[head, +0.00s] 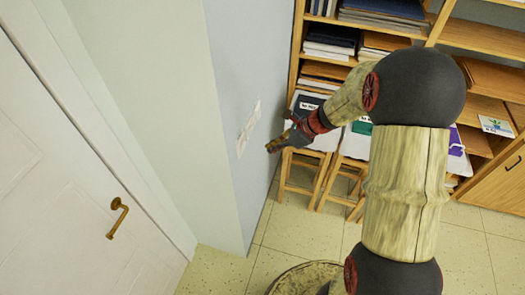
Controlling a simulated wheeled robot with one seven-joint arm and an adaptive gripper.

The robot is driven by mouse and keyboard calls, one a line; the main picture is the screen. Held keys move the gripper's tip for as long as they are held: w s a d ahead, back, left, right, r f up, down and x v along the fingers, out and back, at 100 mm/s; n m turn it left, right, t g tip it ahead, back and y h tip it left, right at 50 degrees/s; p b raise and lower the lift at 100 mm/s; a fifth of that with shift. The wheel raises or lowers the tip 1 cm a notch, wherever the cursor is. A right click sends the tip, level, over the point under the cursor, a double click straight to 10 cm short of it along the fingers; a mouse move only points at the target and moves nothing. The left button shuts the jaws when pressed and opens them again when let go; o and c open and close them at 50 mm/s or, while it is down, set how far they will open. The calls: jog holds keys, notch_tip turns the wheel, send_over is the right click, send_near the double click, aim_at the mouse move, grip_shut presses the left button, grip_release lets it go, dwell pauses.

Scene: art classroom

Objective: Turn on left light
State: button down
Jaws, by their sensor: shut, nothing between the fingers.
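A white switch plate (248,127) is fixed on the pale blue wall, tall and narrow and seen at a slant. Its separate switches are too small to tell apart, and I cannot see whether any is on. My gripper (272,148) is shut and empty. It points left toward the wall, just right of the plate's lower part in the picture. I cannot tell whether its tip touches the wall or is apart from it.
A white door (60,170) with a brass handle (118,217) stands at the left. Wooden shelves (482,35) with papers and boards fill the back. Wooden stools (302,175) stand behind my arm. Tiled floor (300,234) is clear near the wall's foot.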

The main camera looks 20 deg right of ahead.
jog(key=shift+s+d+r, duration=0.55)
jog(key=shift+d+r, duration=0.2)
jog(key=shift+d, duration=0.05)
jog(key=shift+s+d+r, duration=0.55)
jog(key=shift+d+r, duration=0.15)
jog(key=shift+d, duration=0.05)
jog(key=s+a+f+n+h+b, duration=0.1)
jog(key=s+a+n+h+b, duration=0.2)
jog(key=s+n+b, duration=0.7)
jog(key=s+a+n+t+h+b, duration=0.1)
jog(key=s+a+n+h+b, duration=0.2)
jog(key=s+n+b, duration=0.7)
jog(key=s+a+n, duration=0.1)
jog(key=s+n, duration=0.3)
jog(key=n, duration=0.1)
jog(key=shift+s+a+f+b, duration=0.3)
jog(key=shift+a+f+b, duration=0.05)
jog(key=shift+a+f, duration=0.05)
